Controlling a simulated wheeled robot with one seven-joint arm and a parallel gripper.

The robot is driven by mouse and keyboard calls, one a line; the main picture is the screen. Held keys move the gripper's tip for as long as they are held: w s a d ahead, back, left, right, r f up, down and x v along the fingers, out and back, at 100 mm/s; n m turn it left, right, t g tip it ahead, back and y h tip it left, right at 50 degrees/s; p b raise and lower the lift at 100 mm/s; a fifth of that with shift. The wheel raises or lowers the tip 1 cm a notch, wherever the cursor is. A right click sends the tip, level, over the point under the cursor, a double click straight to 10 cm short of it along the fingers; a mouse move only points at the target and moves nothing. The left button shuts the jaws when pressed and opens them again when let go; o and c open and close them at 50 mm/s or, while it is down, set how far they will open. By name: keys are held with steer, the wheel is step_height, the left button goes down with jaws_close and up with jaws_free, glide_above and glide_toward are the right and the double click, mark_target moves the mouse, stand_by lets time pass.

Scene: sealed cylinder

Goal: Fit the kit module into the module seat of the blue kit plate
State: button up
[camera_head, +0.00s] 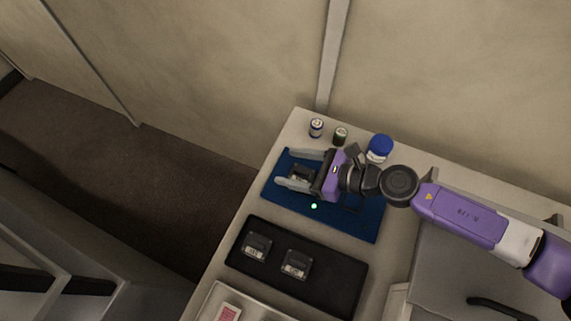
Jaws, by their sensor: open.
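The blue kit plate (358,223) lies flat on the counter. My gripper (288,169) is over the plate's left part, with its fingers pointing left and spread open. A dark kit module (301,173) shows between the fingers, at the plate. I cannot tell whether it sits fully down in a seat, and the seat itself is hidden from view. A small green light (314,206) shows on the plate, just below the gripper in the picture.
A black tray (331,293) holds two similar modules (256,246) (296,264). Two small cylinders (316,128) (340,136) and a blue-lidded jar (379,147) stand behind the plate. A pale tray (208,305) with a red-and-white item (229,313) is at the front. The wall is close behind.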

steer(key=b+v, duration=0.1)
steer(key=v, duration=0.8)
steer(key=shift+s+d+r+b, duration=0.1)
steer(key=shift+s+d+b, duration=0.05)
steer(key=shift+d+b, duration=0.15)
